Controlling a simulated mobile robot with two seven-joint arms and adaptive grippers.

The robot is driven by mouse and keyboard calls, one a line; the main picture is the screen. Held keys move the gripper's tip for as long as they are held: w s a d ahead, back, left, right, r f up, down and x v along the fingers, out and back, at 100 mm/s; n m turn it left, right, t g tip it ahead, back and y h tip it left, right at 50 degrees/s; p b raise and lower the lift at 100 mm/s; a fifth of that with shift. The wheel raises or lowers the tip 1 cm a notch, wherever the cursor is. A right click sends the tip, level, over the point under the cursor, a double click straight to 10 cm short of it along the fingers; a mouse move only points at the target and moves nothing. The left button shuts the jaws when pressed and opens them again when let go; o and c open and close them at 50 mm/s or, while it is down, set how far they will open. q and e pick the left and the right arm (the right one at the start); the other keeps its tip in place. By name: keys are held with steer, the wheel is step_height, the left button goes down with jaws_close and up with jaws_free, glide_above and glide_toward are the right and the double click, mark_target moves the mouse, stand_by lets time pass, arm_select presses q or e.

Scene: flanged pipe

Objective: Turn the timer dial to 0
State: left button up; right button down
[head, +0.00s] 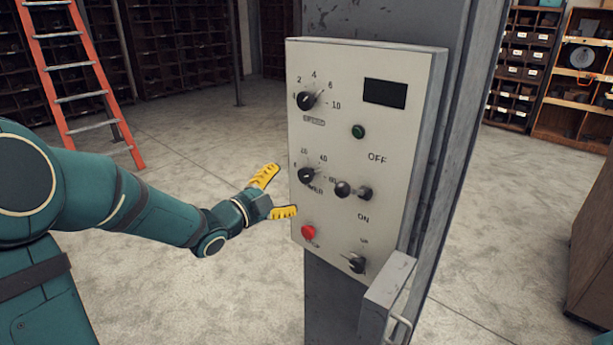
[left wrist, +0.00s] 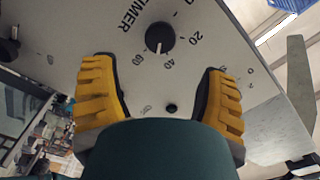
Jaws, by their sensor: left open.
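The timer dial (head: 306,175) is a round black knob with a white pointer line, on the left side of a pale control panel. My left gripper (head: 282,192) has yellow fingers, open and empty, just left of the panel in the head view. In the left wrist view its fingers (left wrist: 160,68) stand apart, with the dial beyond their gap, not between them. My right gripper is not in view.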

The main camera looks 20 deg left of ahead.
mark_target(305, 177)
arm_select(q)
steer(key=x, duration=0.8)
steer(key=shift+w, duration=0.25)
steer(key=c, duration=1.2)
